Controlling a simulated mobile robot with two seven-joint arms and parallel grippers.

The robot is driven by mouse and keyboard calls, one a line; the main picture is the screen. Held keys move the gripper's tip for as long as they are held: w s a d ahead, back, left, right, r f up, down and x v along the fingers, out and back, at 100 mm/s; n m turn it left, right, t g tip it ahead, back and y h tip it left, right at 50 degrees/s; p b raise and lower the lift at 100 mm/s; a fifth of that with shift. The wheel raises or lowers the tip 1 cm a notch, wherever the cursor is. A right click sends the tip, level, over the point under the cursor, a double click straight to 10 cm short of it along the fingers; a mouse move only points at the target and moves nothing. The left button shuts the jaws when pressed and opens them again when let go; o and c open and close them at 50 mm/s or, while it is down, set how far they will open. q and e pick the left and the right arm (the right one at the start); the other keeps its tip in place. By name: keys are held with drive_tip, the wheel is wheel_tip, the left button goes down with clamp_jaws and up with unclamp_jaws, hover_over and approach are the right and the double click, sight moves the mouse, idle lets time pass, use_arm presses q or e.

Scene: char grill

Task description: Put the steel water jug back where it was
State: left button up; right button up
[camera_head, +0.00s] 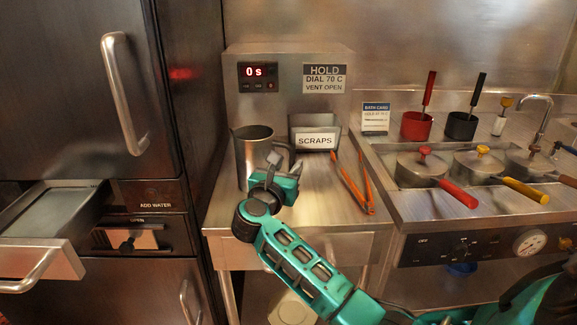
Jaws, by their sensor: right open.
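The steel water jug (253,141) stands upright on the left part of the steel counter (318,213). Its handle side faces right, partly hidden by my right gripper. My right gripper (277,162) is in front of the jug at its right side, close to the handle. Its jaws are open; whether they touch the handle cannot be told. My left gripper is not in view.
Orange tongs (354,186) and a scraps bin (314,140) are right of the jug. A bath with lidded pots (424,165) is further right. A tall cabinet with an open drawer (45,222) stands left. Counter in front is clear.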

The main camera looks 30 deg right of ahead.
drive_tip(key=s+a+n+t+y, duration=0.3)
drive_tip(key=s+a+n+t, duration=0.55)
drive_tip(key=a+n, duration=0.45)
drive_tip(key=s+a+f+n+y, duration=0.3)
drive_tip(key=f+n+y, duration=0.25)
drive_tip(key=n, duration=0.55)
drive_tip(key=s+a+f+n+y, duration=0.2)
drive_tip(key=a+f+n+y, duration=0.15)
drive_tip(key=n+y, duration=0.55)
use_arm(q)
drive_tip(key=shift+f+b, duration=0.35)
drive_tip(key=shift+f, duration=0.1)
use_arm(e)
drive_tip(key=s+f+n+g, duration=0.4)
drive_tip(key=s+f+n, duration=0.2)
drive_tip(key=f+n, duration=0.2)
drive_tip(key=s+d+f+n+g+h, duration=0.1)
drive_tip(key=s+f+n+g, duration=0.3)
drive_tip(key=s+f+n, duration=0.3)
wheel_tip(320, 180, down, 3)
drive_tip(key=shift+d+n, duration=0.2)
drive_tip(key=shift+n, duration=0.4)
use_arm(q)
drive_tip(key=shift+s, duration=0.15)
use_arm(e)
drive_tip(key=shift+g, duration=0.25)
